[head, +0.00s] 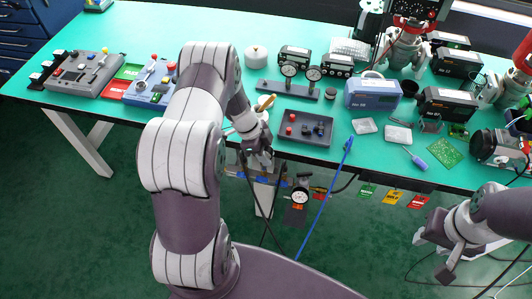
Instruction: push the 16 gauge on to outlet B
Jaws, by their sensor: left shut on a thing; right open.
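Two round white-faced gauges, one on the left (289,70) and one on the right (313,73), stand on a dark rack (275,90) at the middle back of the table. A third round gauge (300,196) sits lower, in front of the table edge. Their numbers are too small to read, and I cannot make out the outlet B marking. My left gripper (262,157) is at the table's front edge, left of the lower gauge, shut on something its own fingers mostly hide. My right gripper (443,262) is open at the lower right, away from the gauges.
A dark tray (305,141) with small coloured parts lies at the table's front edge behind my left gripper. A blue box (373,96) stands to its right. A blue rod (328,195) leans at the front edge.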

